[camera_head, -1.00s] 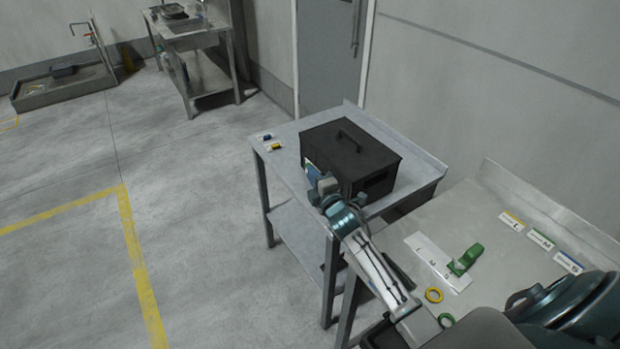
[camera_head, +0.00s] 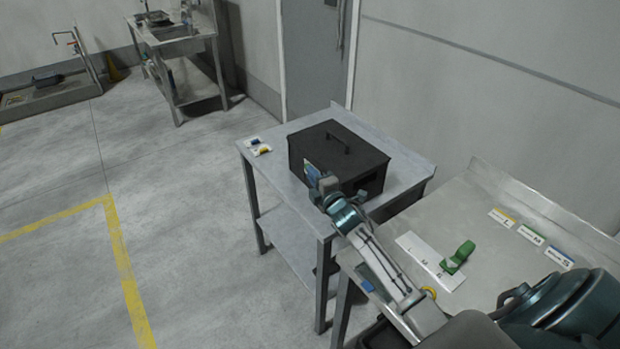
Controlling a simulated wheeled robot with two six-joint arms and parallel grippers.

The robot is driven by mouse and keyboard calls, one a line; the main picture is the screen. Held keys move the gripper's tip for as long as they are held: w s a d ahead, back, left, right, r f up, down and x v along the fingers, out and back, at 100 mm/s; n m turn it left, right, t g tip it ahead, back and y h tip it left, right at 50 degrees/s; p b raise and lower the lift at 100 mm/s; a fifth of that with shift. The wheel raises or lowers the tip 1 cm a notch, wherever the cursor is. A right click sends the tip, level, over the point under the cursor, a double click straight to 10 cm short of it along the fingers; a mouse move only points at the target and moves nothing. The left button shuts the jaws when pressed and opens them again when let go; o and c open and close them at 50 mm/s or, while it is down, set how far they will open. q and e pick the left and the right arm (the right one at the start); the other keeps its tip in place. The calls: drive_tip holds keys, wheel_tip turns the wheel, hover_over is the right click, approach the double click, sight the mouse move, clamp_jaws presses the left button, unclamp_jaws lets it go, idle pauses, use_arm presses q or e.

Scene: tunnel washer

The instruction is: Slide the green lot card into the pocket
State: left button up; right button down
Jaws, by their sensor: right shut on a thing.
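My right gripper (camera_head: 327,187) is at the front left side of a black box (camera_head: 345,148) with a top handle, on the metal table (camera_head: 385,143). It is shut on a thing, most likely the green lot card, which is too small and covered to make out. A small white, blue and green label-like patch (camera_head: 311,174) shows on the box's front face beside the fingertips; I cannot tell whether it is the pocket. Whether the held thing touches the box is unclear. My left gripper is not in view.
Small blue (camera_head: 253,141) and yellow (camera_head: 263,150) cards lie on the table's left end. The right-hand bench (camera_head: 480,270) holds a white lettered board (camera_head: 420,255), a green clip-like piece (camera_head: 459,256) and labels L, M, S. The floor at left is clear.

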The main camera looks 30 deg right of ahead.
drive_tip(key=d+f+b, duration=0.1)
drive_tip(key=f, duration=0.1)
drive_tip(key=d+f+b, duration=0.2)
drive_tip(key=shift+w+d, duration=0.1)
drive_tip(key=shift+d, duration=0.1)
idle(1.1)
drive_tip(key=shift+b, duration=0.3)
drive_tip(key=shift+f, duration=0.4)
drive_tip(key=shift+f+b, duration=0.45)
drive_tip(key=shift+f, duration=0.05)
idle(0.3)
idle(0.5)
